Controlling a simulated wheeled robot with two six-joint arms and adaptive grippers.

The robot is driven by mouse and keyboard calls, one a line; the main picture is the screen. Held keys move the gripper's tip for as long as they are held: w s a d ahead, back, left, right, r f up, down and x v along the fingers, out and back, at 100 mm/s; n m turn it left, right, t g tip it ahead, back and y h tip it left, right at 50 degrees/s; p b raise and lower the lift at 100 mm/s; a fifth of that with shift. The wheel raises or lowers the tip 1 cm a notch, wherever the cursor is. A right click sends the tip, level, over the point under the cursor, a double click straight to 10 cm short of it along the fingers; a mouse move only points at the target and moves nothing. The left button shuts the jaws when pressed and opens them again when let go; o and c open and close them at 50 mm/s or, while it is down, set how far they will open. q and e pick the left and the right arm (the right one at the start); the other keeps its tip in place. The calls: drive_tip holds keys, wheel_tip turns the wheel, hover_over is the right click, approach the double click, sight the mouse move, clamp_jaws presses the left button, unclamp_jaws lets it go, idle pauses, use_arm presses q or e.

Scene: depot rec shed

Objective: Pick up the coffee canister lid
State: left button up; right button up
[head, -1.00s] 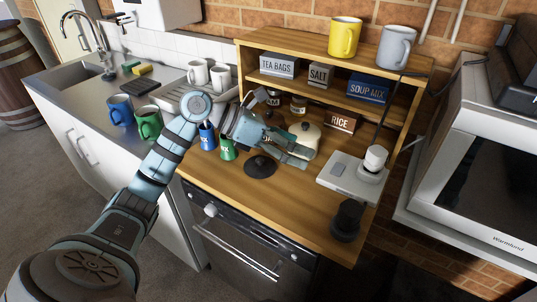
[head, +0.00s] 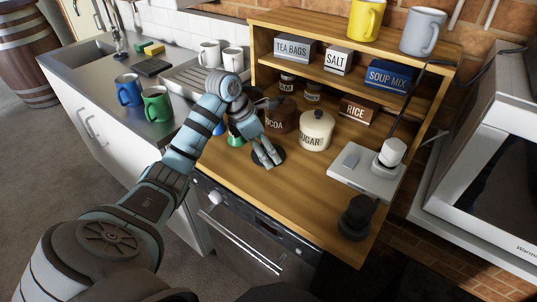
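A dark round lid (head: 281,155), which looks like the coffee canister lid, lies flat on the wooden counter in front of the sugar canister. My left gripper (head: 267,161) points down over its left part and hides much of it. The two fingers look slightly apart. I cannot tell whether they touch the lid, and its middle is hidden. No canister marked coffee can be made out. My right gripper is not in view.
The cream sugar canister (head: 316,130) and brown cocoa canister (head: 280,117) stand just behind the gripper. A white scale-like device (head: 367,172) and a black object (head: 355,218) are to the right. The counter (head: 290,190) in front is clear.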

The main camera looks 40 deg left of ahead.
use_arm(q)
drive_tip(key=c, duration=1.2)
drive_tip(key=shift+s+d, duration=0.2)
drive_tip(key=shift+s, duration=0.05)
drive_tip(key=c, duration=0.7)
